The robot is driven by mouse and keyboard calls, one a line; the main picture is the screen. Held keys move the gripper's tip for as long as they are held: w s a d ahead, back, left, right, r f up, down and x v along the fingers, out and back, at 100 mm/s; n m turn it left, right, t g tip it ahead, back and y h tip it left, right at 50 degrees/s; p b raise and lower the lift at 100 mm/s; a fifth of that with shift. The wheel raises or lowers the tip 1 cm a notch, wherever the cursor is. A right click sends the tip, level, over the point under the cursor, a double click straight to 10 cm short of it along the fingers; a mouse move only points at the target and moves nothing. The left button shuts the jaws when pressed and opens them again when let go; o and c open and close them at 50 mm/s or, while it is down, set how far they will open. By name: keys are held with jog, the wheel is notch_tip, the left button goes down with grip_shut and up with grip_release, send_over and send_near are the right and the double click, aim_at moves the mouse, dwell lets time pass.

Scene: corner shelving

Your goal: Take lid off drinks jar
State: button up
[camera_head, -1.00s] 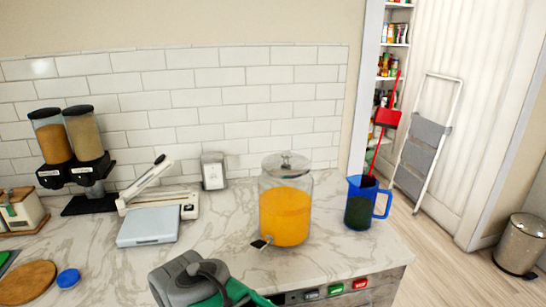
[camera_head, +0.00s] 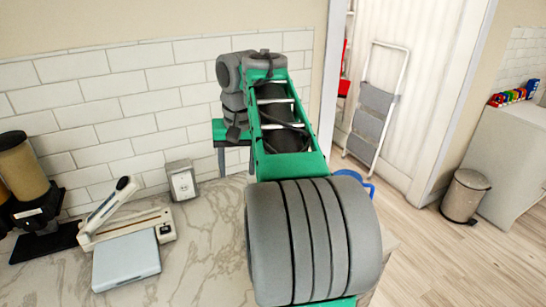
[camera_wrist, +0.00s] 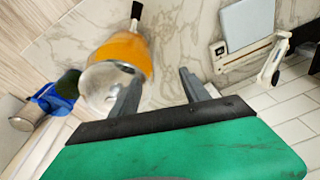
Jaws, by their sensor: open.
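The drinks jar (camera_wrist: 127,48), filled with orange drink, shows in the wrist view left of centre, seen from above. Its clear lid (camera_wrist: 102,84) is on top, towards the camera. In the head view my arm hides the jar and lid. My gripper (camera_wrist: 160,76) is open and empty, its fingers pointing towards the counter. In the wrist view the left finger overlaps the lid's right edge; the right finger is clear of it, so the lid is not between the fingers. I cannot tell whether the finger touches it. The gripper also shows in the head view (camera_head: 234,165).
A blue jug (camera_wrist: 63,88) stands beside the jar; its handle peeks out behind my arm. A scale (camera_head: 126,262), a white lever device (camera_head: 108,222) and a napkin holder (camera_head: 182,180) stand left on the marble counter (camera_head: 205,245). The tiled wall is behind.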

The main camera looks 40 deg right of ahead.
jog(key=shift+m+g+h, duration=0.4)
jog(key=shift+m, duration=0.5)
jog(key=d+r, duration=0.1)
jog(key=d, duration=0.2)
jog(key=s+d+r, duration=0.1)
jog(key=d, duration=0.2)
jog(key=s+d+r, duration=0.1)
jog(key=d+r, duration=0.1)
jog(key=d, duration=0.2)
jog(key=shift+s+r, duration=0.1)
jog(key=f+b, duration=0.4)
jog(key=w+f+b, duration=0.1)
jog(key=f+b, duration=0.1)
jog(key=f, duration=0.1)
jog(key=shift+d+f, duration=0.1)
jog(key=shift+d, duration=0.25)
jog(key=shift+c, duration=0.2)
grip_shut()
jog(key=shift+r, duration=0.2)
